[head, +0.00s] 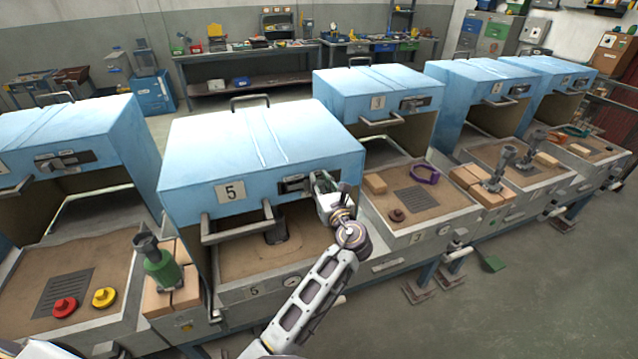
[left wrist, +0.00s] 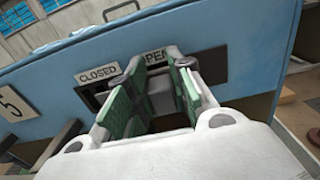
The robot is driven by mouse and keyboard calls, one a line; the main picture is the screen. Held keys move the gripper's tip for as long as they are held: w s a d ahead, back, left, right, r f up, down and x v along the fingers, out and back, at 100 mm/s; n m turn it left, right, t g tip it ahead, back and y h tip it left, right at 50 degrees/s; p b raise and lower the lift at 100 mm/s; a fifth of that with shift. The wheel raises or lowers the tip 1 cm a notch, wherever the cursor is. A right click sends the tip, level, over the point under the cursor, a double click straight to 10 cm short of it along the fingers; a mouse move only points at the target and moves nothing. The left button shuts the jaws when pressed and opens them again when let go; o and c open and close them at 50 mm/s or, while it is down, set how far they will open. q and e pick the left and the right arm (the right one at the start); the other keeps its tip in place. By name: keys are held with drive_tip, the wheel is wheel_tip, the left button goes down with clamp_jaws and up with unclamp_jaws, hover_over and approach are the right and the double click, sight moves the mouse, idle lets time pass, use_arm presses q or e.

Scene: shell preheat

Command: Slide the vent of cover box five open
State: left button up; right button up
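Cover box five (head: 262,155) is a blue hood with a "5" plate; its front also shows in the left wrist view (left wrist: 55,75). Its vent (head: 292,185) is a dark panel on the right part of the front. In the left wrist view, a "CLOSED" label (left wrist: 98,73) and a partly covered "OPEN" label (left wrist: 154,58) sit above the vent. My left gripper (head: 322,186) is at the vent, its green-padded fingers (left wrist: 155,98) spread apart. A grey piece shows between them below "OPEN"; contact cannot be told. My right gripper is out of view.
A bar handle (head: 238,228) sticks out from the box's lower front. Below is a sandy tray with a dark object (head: 277,232) under the hood. Similar blue boxes (head: 378,88) stand on both sides. A green-bodied tool (head: 160,262) stands on bricks at left.

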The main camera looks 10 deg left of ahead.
use_arm(q)
drive_tip(key=o, duration=0.4)
drive_tip(key=shift+w+d, duration=0.1)
drive_tip(key=shift+d, duration=0.2)
drive_tip(key=shift+a, duration=0.15)
drive_tip(key=v, duration=0.7)
drive_tip(key=shift+s+d, duration=0.2)
drive_tip(key=shift+s, duration=0.05)
